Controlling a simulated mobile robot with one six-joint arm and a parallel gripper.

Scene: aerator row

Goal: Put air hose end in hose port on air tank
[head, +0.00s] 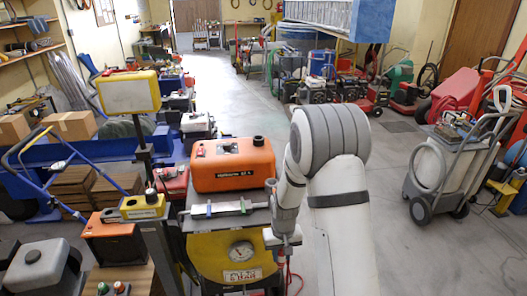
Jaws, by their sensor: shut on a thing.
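My gripper (281,252) points down at the right side of the yellow drum-like body with a round gauge (222,262). It is small and partly hidden by my wrist. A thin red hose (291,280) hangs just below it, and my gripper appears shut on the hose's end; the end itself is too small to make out. An orange tank (232,170) with dark lettering and a black round fitting on top sits on a dark shelf above the yellow body. I cannot tell which of the two is the air tank, and I see no clear hose port.
A metal bar (222,209) with blue and green pieces lies on the shelf's front. A yellow-framed panel (128,92) stands on a post at left. A blue hand cart (50,170) and orange box (113,238) crowd the left. Floor (385,220) is clear at right, before a wheeled machine (440,175).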

